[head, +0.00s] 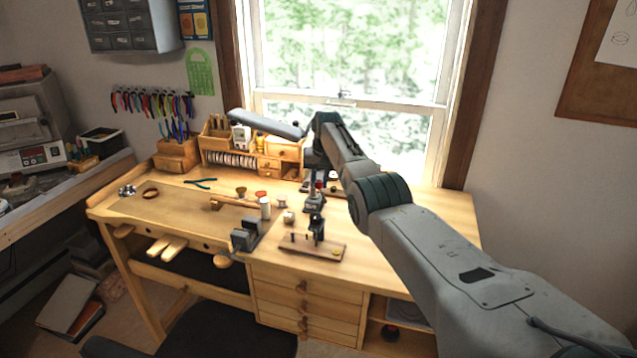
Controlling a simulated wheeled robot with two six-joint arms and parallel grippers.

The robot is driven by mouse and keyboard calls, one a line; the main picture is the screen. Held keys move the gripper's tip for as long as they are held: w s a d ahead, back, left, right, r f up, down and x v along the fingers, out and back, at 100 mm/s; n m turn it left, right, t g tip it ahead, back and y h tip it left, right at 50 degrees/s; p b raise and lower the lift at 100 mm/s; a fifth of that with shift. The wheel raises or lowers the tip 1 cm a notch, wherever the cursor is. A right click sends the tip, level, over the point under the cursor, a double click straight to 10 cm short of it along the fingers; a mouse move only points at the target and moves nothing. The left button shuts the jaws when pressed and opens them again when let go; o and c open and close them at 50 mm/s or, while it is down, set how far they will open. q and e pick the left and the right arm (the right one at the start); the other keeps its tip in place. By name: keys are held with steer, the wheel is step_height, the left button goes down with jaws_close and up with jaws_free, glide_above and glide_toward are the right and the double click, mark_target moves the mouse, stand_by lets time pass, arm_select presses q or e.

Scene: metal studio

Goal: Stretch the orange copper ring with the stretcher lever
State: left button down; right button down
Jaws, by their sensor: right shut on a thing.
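The ring stretcher (318,232) is a dark upright tool on a wooden base board (300,247) near the bench's front edge. My right gripper (315,203) reaches down from above, directly over the stretcher, and is shut on what looks like its lever. The gripper hides most of the lever. I cannot clearly make out the orange copper ring on the stretcher. A reddish-brown ring (150,193) lies at the bench's left, but I cannot tell whether it is copper. My left gripper is not in view.
A dark metal block (245,236) stands left of the stretcher. A white cylinder (265,208), a wooden bar (235,202) and blue-handled pliers (201,184) lie on the bench (130,207). The bench's left middle is fairly clear.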

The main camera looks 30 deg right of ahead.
steer(key=shift+d, duration=0.25)
steer(key=c, duration=1.5)
jaws_free()
steer(key=shift+c, duration=0.2)
steer(key=o, duration=0.3)
steer(key=shift+d+f, duration=0.1)
steer(key=shift+r, duration=0.35)
step_height(320, 180, up, 10)
steer(key=s+b, duration=0.1)
steer(key=b, duration=0.2)
steer(key=shift+s+d+f, duration=0.25)
steer(key=shift+s+d, duration=0.05)
steer(key=shift+s, duration=0.1)
